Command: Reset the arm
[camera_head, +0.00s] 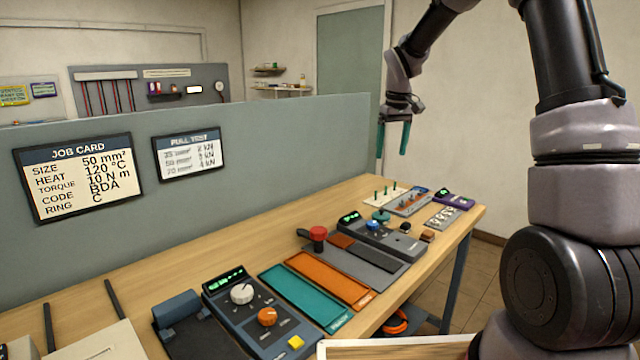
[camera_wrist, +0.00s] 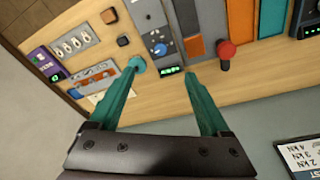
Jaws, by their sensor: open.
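My gripper (camera_head: 393,140) has two green fingers and hangs from my arm at the upper right in the head view. It is above the far end of the wooden bench (camera_head: 215,258), apart from everything on it. In the wrist view my gripper (camera_wrist: 160,85) is open, with a clear gap between the fingers and nothing held. A teal round piece (camera_wrist: 137,64) shows on the bench by the tip of one finger in that view; it looks well below the finger.
A grey partition (camera_head: 270,150) with a job card (camera_head: 80,176) and a pull test card (camera_head: 188,153) stands along the bench's back. Control boxes, a red knob (camera_head: 318,234), a teal tray (camera_head: 305,297) and an orange tray (camera_head: 328,278) crowd the bench. The air around my gripper is clear.

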